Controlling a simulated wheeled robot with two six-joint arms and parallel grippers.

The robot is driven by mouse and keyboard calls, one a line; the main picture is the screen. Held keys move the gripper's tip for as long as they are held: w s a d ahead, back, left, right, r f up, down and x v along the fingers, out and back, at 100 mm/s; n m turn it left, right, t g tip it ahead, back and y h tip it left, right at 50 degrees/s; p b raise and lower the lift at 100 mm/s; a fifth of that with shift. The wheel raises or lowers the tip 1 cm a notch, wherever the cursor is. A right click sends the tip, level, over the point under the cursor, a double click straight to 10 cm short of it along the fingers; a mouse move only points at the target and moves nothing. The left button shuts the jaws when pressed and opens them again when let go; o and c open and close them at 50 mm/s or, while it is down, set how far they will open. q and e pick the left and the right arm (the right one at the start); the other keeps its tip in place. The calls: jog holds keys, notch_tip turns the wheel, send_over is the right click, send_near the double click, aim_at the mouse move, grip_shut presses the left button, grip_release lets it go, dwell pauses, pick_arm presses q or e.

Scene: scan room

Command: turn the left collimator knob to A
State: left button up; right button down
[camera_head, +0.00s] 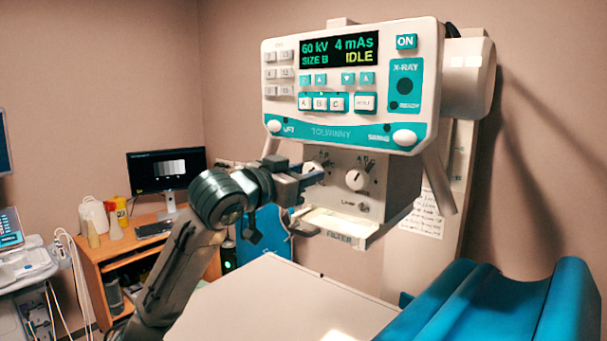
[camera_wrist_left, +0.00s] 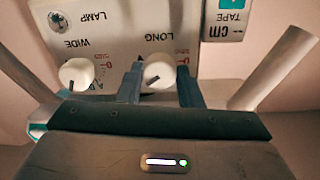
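The left collimator knob (camera_head: 312,167) is a white round knob on the front of the collimator box (camera_head: 385,178), partly hidden by my left gripper (camera_head: 308,178) in the head view. In the upside-down left wrist view, this knob (camera_wrist_left: 160,72) sits by the word LONG, its dark pointer mark slanting toward the lower left. The right knob (camera_head: 356,180), by the word WIDE in the wrist view (camera_wrist_left: 77,74), stands free. My right gripper is not in view.
The control panel (camera_head: 350,85) above the knobs reads 60 kV, 4 mAs, SIZE B, IDLE. A small lamp button (camera_head: 363,207) and a filter slot (camera_head: 340,228) are below. A pale table top (camera_head: 270,300) and blue padding (camera_head: 480,300) lie in front. A desk with a monitor (camera_head: 167,170) is at left.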

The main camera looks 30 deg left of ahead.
pick_arm(q)
jog(key=shift+n, duration=0.3)
jog(key=shift+n+b, duration=1.05)
jog(key=shift+n, duration=3.35)
jog(key=o, duration=1)
jog(key=shift+s, duration=0.1)
